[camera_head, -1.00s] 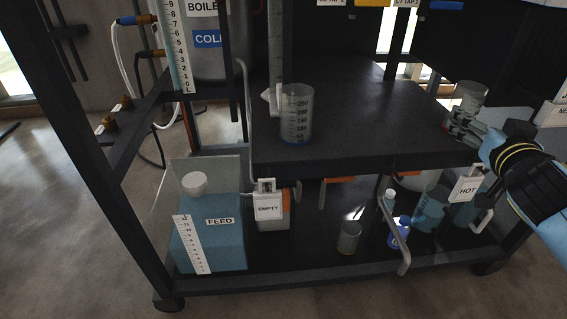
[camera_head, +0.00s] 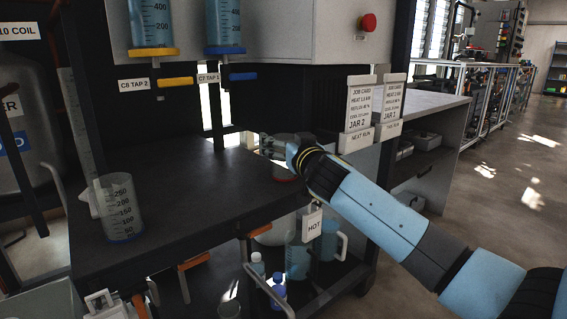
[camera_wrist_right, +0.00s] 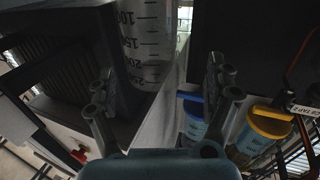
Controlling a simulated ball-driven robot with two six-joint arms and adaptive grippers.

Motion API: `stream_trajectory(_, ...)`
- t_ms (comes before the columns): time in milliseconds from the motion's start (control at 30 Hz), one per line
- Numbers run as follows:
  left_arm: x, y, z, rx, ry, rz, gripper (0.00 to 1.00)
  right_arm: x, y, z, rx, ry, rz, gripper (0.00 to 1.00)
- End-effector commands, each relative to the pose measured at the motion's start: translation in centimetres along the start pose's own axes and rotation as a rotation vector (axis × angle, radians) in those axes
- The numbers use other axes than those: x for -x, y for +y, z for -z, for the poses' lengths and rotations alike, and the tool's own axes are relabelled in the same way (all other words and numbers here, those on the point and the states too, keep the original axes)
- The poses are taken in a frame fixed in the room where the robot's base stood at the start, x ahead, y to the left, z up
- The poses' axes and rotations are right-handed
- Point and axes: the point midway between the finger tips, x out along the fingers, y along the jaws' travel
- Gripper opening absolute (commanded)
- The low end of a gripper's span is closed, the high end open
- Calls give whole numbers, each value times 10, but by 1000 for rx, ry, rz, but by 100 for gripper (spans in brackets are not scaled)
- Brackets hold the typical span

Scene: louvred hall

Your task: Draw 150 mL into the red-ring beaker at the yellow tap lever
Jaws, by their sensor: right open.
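The red-ring beaker (camera_head: 287,174) stands at the right end of the dark bench top, its red base ring showing and its upper part hidden by my right gripper. My right gripper (camera_head: 272,146) is open at the beaker's upper part. In the right wrist view, a graduated clear beaker (camera_wrist_right: 150,45) shows beyond and between the spread fingers (camera_wrist_right: 160,95); I cannot tell whether they touch it. The yellow tap lever (camera_head: 175,82) is at the back, beside the C6 TAP 2 label, below a yellow-collared cylinder (camera_head: 152,30). My left gripper is not in view.
A blue-ring beaker (camera_head: 120,208) stands at the bench's left. A blue lever (camera_head: 243,76) is right of the yellow one. Job cards (camera_head: 360,110) stand behind my right arm. Bottles and a HOT-tagged jug (camera_head: 328,240) are on the lower shelf. The bench middle (camera_head: 190,185) is clear.

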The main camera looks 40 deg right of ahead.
Motion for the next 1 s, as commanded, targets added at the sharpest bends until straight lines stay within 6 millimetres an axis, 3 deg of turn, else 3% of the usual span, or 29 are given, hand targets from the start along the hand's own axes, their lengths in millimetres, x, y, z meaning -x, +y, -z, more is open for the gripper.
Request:
stream_trajectory(200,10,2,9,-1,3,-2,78,-30,3,-2,-1,0,0,86)
stream_trajectory(467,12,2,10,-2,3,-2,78,-34,3,-2,0,-1,0,86)
stream_trajectory(933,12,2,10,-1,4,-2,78,-33,3,-2,0,-2,0,25)
stream_trajectory(1000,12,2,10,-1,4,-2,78,-33,3,-2,0,-2,0,25)
